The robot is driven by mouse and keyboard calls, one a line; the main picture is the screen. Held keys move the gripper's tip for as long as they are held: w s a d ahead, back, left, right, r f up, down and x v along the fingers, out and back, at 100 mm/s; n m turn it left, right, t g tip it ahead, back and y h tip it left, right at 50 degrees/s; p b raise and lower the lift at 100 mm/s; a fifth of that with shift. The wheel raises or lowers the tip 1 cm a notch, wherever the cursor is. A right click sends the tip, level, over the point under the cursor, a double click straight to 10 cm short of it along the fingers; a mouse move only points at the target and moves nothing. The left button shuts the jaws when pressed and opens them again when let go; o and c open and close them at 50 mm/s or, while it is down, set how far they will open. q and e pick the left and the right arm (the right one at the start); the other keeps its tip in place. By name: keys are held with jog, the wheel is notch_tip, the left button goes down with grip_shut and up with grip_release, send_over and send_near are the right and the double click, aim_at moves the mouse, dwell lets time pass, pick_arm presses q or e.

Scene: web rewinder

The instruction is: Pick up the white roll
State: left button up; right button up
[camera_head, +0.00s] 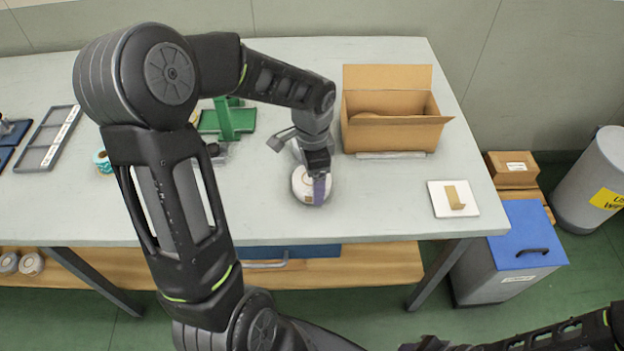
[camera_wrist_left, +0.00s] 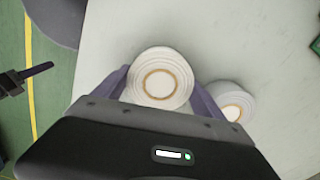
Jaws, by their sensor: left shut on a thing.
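A white roll (camera_wrist_left: 160,80) with a tan core ring sits between the purple fingers of my left gripper (camera_wrist_left: 158,92) in the left wrist view. The left gripper is shut on it. A second white roll (camera_wrist_left: 233,101) lies just outside the right-hand finger in that view. In the head view, white roll surface (camera_head: 304,184) shows beside and around the left gripper (camera_head: 318,186) near the table's front; the two rolls are hard to tell apart there. I cannot tell whether the held roll is clear of the table. My right gripper (camera_head: 430,343) is partly cut off at the bottom edge; its fingers are unclear.
An open cardboard box (camera_head: 392,134) stands behind and right of the left gripper on the table (camera_head: 380,205). A green stand (camera_head: 228,120) is behind-left. A white plate with a tan piece (camera_head: 453,198) lies at the right. Table between is clear.

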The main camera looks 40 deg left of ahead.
pick_arm(q)
notch_tip(320, 180, up, 10)
jog(key=shift+r, duration=0.1)
dwell(0.4)
jog(key=shift+d, duration=0.1)
dwell(0.4)
